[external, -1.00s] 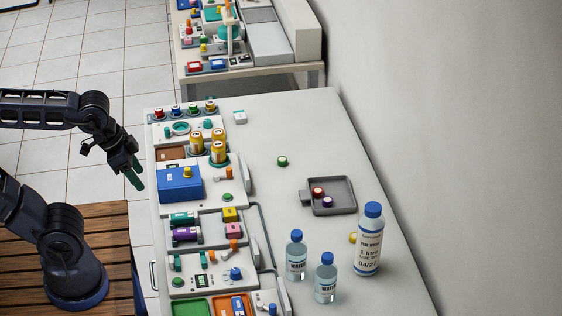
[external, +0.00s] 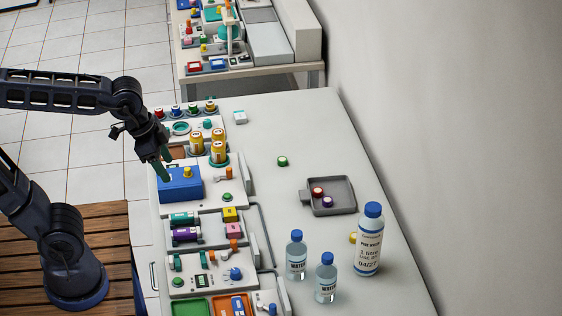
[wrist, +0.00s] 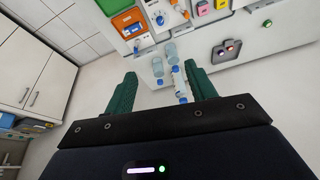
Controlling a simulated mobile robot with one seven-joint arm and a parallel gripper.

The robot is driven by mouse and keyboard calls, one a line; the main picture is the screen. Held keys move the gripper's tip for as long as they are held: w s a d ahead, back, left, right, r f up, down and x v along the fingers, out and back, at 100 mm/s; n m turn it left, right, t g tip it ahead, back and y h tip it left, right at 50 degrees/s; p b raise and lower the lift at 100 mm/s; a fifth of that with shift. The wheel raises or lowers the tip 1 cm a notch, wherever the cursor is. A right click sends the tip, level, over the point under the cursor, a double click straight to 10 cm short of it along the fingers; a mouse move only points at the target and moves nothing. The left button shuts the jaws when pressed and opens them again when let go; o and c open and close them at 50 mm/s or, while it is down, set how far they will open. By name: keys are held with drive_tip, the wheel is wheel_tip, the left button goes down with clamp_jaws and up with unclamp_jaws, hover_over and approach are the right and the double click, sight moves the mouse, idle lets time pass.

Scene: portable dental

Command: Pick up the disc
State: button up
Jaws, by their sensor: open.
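Several small discs show in the external view. A green disc (external: 282,161) lies alone on the bench top. A red disc (external: 318,192) and a purple disc (external: 327,202) sit in a grey tray (external: 345,189). A yellow disc (external: 353,237) is partly hidden behind the large bottle. My gripper (external: 165,172) is above the left edge of the bench near the blue box, away from all the discs. In the wrist view my gripper (wrist: 161,73) has its green fingers wide apart with nothing held. The tray also shows there (wrist: 226,57), with discs in it.
A blue box (external: 180,186), yellow-capped jars (external: 218,152) and dental equipment line the bench's left side. Two water bottles (external: 296,256) and a large bottle (external: 369,240) stand at the front right. The bench top around the green disc is clear; a wall (external: 460,150) borders the right.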

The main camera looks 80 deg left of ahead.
drive_tip(key=w+a+m, duration=0.1)
drive_tip(key=w+m, duration=0.2)
drive_tip(key=w, duration=1.2)
drive_tip(key=m+g+h, duration=0.2)
drive_tip(key=m+h, duration=0.2)
drive_tip(key=m, duration=0.4)
hover_over(354, 234)
drive_tip(key=s+a, duration=0.2)
drive_tip(key=a, duration=0.2)
wheel_tip(354, 234, down, 32)
drive_tip(key=shift+x, duration=5)
drive_tip(key=c, duration=1.1)
